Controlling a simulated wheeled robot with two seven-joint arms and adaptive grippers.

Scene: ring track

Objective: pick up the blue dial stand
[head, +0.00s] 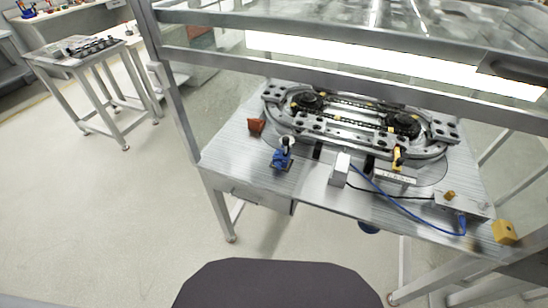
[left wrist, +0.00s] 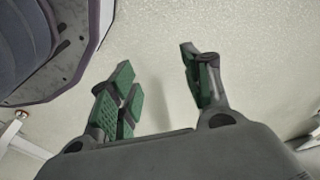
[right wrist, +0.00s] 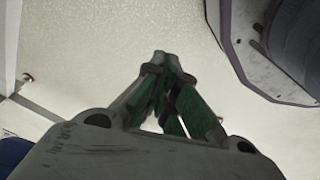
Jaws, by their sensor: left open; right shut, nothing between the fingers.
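The blue dial stand (head: 281,159) stands upright near the front left edge of the workbench in the head view. It has a blue base and a round dark-and-white dial (head: 287,142) on top. Neither gripper shows in the head view, and neither is near the stand. My left gripper (left wrist: 162,77) is open and empty above the floor in the left wrist view. My right gripper (right wrist: 167,60) is shut with nothing in it, also above the floor, in the right wrist view.
The ring track (head: 350,124) fills the back of the bench (head: 228,148). A red-brown block (head: 256,125) lies left of the stand, a white box (head: 340,170) right of it. A blue cable (head: 400,207) runs right. A framed cover (head: 350,62) overhangs the bench.

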